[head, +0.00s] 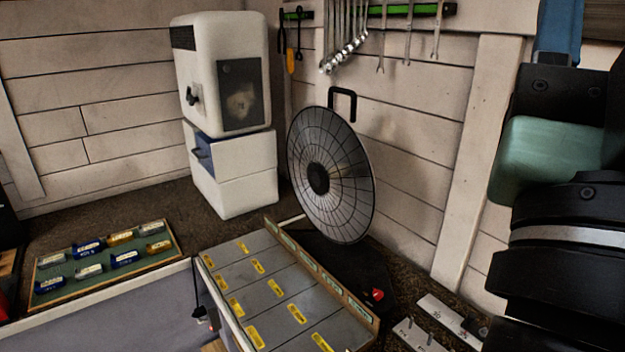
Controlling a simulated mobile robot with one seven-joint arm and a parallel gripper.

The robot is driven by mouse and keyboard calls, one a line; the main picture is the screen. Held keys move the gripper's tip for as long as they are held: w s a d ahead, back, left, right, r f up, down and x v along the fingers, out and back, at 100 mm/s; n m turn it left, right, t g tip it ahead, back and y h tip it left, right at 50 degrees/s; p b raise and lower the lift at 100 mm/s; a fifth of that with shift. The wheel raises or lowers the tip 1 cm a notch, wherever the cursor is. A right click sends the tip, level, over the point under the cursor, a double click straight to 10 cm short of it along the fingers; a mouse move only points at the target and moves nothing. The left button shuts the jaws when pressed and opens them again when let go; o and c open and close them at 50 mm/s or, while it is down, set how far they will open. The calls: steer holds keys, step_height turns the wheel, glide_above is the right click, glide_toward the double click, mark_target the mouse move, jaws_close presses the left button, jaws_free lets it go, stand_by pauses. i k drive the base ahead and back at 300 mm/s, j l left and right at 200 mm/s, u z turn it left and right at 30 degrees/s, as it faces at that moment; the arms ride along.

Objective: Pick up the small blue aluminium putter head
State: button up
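A green-lined tray (154,256) with a wooden rim lies at the left. Several small putter heads sit on it in two rows, each with a pale or yellow label. A silver head (152,228) and a gold head (119,238) are in the back row. At this size I cannot tell which blue head is the small aluminium one. My gripper is not in view; dark arm links fill the right edge.
A grey compartment board (262,270) with yellow labels stands right of the tray. Behind are a white cabinet machine (226,75) and a round gridded disc (330,175). Metal plates (450,318) lie at the lower right. Wrenches (345,35) hang on the wall.

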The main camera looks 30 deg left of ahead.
mark_target(45, 286)
steer(key=j+u, duration=0.15)
steer(key=u, duration=0.25)
steer(key=j+u, duration=0.1)
steer(key=u, duration=0.25)
steer(key=j+u, duration=0.1)
steer(key=u, duration=0.3)
steer(key=i+j+u, duration=0.1)
steer(key=u, duration=0.25)
steer(key=j+u, duration=0.1)
steer(key=u, duration=0.25)
steer(key=j+u, duration=0.1)
steer(key=u, duration=0.25)
